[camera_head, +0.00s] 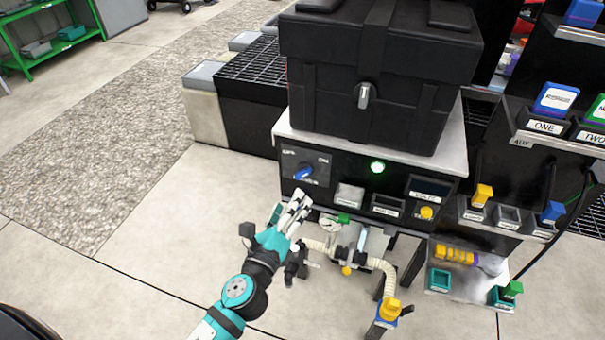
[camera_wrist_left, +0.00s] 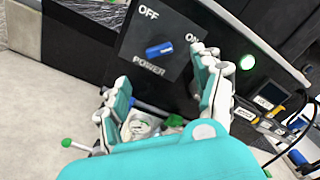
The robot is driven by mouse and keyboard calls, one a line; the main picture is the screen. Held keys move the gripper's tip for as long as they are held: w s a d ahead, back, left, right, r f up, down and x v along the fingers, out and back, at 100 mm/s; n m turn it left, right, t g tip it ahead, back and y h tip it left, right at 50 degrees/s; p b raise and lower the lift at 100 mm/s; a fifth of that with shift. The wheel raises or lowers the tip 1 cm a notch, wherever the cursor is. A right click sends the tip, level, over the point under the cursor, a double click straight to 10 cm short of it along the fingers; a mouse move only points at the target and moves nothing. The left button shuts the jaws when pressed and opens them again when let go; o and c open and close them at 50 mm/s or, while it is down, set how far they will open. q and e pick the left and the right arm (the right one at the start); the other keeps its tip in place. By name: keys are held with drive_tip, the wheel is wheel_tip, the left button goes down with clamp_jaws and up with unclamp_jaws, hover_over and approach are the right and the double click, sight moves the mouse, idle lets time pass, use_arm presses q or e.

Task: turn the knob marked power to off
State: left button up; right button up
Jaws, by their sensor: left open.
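The power knob (camera_head: 303,172) is a blue lever on a dark plate at the left of the black control panel. In the left wrist view the blue knob (camera_wrist_left: 159,49) sits between the labels OFF at upper left and ON at right, above the word POWER. Its long axis lies nearly level, with one end toward the ON side. My left gripper (camera_head: 298,205) is below and in front of the knob, apart from it. In the left wrist view its open, empty fingers (camera_wrist_left: 165,85) stand either side below the knob. My right gripper is not in view.
A lit green lamp (camera_head: 377,167) is right of the knob on the panel. A black latched chest (camera_head: 365,110) rests on top. Hoses and a gauge (camera_head: 330,224) hang below the panel. A rack with labelled bins (camera_head: 545,127) stands at right.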

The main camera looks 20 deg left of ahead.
sight(302, 177)
use_arm(q)
drive_tip(key=w, duration=0.8)
drive_tip(key=shift+w+d, duration=0.1)
drive_tip(key=shift+d, duration=0.05)
drive_tip(key=shift+w, duration=0.65)
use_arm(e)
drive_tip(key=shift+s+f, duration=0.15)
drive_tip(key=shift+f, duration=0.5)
use_arm(q)
drive_tip(key=shift+c, duration=0.4)
drive_tip(key=c, duration=1.1)
